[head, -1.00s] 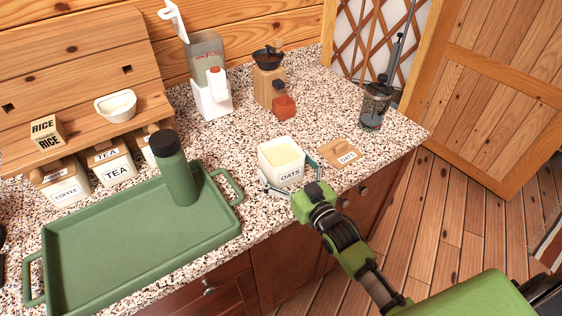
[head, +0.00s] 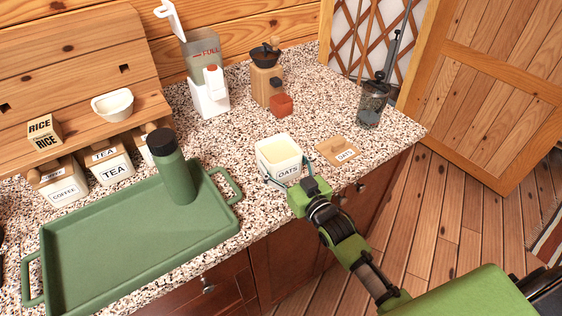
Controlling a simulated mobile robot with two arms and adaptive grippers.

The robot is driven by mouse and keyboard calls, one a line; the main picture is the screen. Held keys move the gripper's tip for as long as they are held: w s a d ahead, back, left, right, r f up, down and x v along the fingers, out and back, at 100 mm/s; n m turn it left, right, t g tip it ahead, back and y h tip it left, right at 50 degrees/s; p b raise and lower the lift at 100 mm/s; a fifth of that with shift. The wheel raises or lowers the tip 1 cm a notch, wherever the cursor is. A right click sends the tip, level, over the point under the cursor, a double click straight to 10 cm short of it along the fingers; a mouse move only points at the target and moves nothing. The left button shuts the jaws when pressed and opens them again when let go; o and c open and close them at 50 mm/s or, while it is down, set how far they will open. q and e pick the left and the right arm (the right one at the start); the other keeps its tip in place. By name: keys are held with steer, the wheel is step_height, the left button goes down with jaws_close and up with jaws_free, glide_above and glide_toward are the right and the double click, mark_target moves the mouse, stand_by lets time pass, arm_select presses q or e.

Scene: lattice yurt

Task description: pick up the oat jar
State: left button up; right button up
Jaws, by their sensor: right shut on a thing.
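The oat jar (head: 277,150) is a square white container labelled OATS, open at the top with pale contents showing. It stands upright at the front of the speckled counter; I cannot tell whether it is clear of the surface. My right gripper (head: 287,180) comes from the lower right and is shut on the jar, with a finger on either side of its lower part. The jar's wooden lid (head: 338,151), labelled OATS, lies on the counter just right of the jar. My left gripper is not in view.
A green tray (head: 120,270) with a green bottle (head: 174,168) stands to the left. TEA (head: 113,168) and COFFEE (head: 62,189) jars are under a wooden shelf. A grinder (head: 267,82), a red block (head: 281,104) and a glass press (head: 371,103) stand behind. Counter behind the jar is partly clear.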

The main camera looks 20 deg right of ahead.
steer(key=shift+r, duration=0.6)
steer(key=s+a+r+b, duration=0.2)
steer(key=s+a+r, duration=0.2)
steer(key=s+r, duration=0.7)
steer(key=shift+s+a+r, duration=0.2)
steer(key=shift+s+r, duration=0.2)
steer(key=shift+s, duration=0.8)
steer(key=shift+d+f, duration=0.1)
